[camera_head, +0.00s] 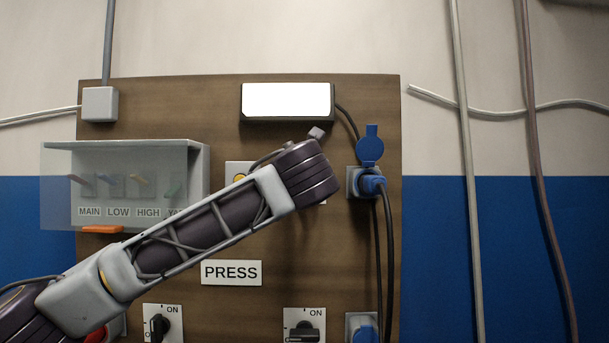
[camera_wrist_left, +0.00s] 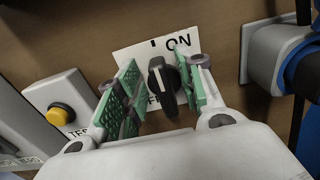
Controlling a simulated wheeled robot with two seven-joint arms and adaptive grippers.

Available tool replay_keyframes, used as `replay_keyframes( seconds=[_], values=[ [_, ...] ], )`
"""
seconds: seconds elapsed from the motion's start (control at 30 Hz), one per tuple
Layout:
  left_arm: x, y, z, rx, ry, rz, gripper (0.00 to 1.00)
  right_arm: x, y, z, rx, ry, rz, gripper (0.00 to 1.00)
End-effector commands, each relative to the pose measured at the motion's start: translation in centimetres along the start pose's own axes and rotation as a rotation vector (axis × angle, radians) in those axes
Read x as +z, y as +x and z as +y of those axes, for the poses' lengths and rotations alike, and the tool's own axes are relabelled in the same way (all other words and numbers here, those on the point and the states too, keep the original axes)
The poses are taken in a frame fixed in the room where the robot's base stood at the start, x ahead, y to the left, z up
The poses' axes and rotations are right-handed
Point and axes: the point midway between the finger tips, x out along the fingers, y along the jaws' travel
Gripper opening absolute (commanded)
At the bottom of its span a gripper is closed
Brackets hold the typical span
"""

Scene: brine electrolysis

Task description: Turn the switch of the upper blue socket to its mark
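The upper blue socket (camera_head: 361,183) is on the right side of the brown board, with a blue plug in it and its blue lid raised. Its black switch (camera_wrist_left: 163,88) sits on a white ON/OFF plate (camera_wrist_left: 135,55) in the left wrist view. The handle stands nearly upright, tilted slightly, its white line near the upper end. My left gripper (camera_wrist_left: 154,84) is open, with one green-padded finger on each side of the handle. A gap shows on the left; contact on the right is unclear. In the head view my left arm hides this switch and the fingers. My right gripper is not in view.
A yellow TEST button (camera_wrist_left: 60,115) is left of the gripper. The lit white panel (camera_head: 287,101) is above my wrist. Black cables (camera_head: 388,255) hang from the socket. Lower switches (camera_head: 304,330) and another blue socket (camera_head: 361,330) are below. A clear-covered box (camera_head: 125,185) is at left.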

Motion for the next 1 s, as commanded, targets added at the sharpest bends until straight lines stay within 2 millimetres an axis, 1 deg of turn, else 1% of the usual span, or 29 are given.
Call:
replay_keyframes(
  seconds=[0.13, 0.4, 0.43, 0.77, 1.0],
  values=[
    [-0.04, -0.01, -0.02, 0.000, 0.000, 0.000, 0.38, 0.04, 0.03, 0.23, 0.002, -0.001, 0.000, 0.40],
    [-0.03, -0.04, -0.02, 0.000, 0.000, 0.000, 0.03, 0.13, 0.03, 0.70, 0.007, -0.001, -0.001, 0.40],
    [-0.03, -0.04, -0.01, 0.000, 0.000, 0.000, 0.00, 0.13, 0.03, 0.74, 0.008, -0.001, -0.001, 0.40],
    [-0.06, -0.04, 0.01, -0.001, -0.018, 0.000, 0.00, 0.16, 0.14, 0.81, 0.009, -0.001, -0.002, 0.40],
    [-0.13, -0.05, 0.15, -0.001, -0.103, 0.000, 0.00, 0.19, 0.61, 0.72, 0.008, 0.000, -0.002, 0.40]
  ],
)
